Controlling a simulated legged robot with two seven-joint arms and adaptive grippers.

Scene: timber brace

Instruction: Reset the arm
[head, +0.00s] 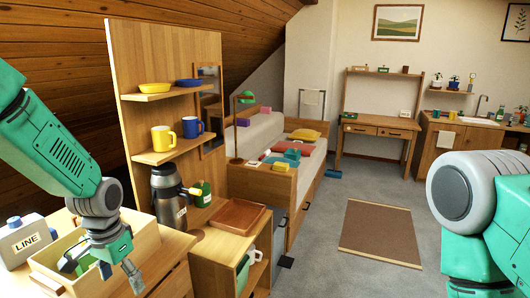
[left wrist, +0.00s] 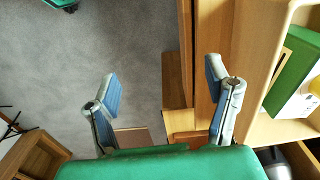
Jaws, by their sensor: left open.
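My left arm (head: 60,150) comes in from the left in the head view, green with grey joints, and bends down at the wrist. My left gripper (head: 118,267) hangs over the near right part of an open wooden box (head: 142,236) on the left cabinet. In the left wrist view the two blue-padded fingers of this gripper (left wrist: 162,82) stand wide apart with nothing between them. Part of my right arm (head: 470,215) shows at the right edge of the head view. Its gripper is out of the picture.
A container marked LINE (head: 28,242) stands beside the box. A dark flask (head: 168,195) and a shelf panel with yellow and blue mugs (head: 163,138) stand behind. A brown tray (head: 237,215) lies on the lower cabinet. Grey floor around the brown mat (head: 382,230) is clear.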

